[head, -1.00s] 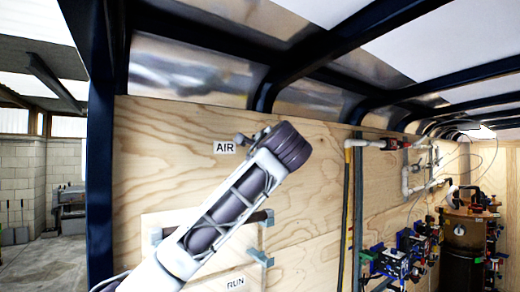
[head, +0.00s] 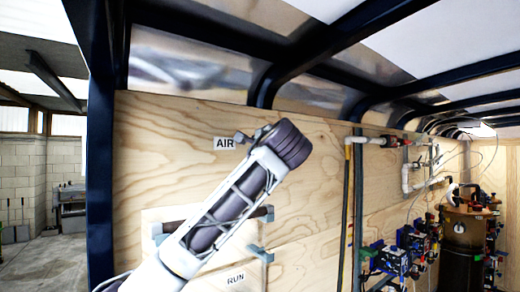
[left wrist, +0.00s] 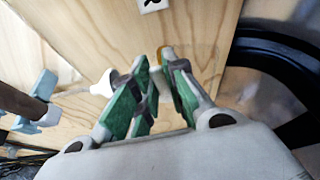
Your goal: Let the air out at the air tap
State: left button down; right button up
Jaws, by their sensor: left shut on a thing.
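My left arm reaches up from the lower left to the plywood wall in the head view. Its gripper is mostly hidden there behind my own wrist, just below and right of the AIR label (head: 224,143). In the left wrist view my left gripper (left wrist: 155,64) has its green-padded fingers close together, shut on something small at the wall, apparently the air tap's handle. The handle is mostly covered by the fingers. A white fitting (left wrist: 103,84) shows just left of the fingers, apparently part of the air tap. My right gripper is in neither view.
A dark bar handle (head: 262,214) in blue brackets, on a panel with the RUN label (head: 235,278), lies behind my arm. Pipes and a red-handled valve (head: 391,142) are farther right, near a brown tank (head: 470,235). A dark blue trailer post (head: 101,150) stands left.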

pick_arm(q)
jog(key=shift+d+f+n+t+b, duration=0.1)
jog(key=shift+f+n+t+b, duration=0.4)
jog(key=shift+n+b, duration=0.65)
jog(key=c, duration=1.4)
grip_release()
jog(key=shift+c, duration=0.2)
jog(key=shift+s+r, duration=0.1)
jog(key=shift+s, duration=0.1)
jog(key=v, duration=1.1)
jog(key=shift+s+d, duration=0.2)
jog(key=shift+s, duration=0.05)
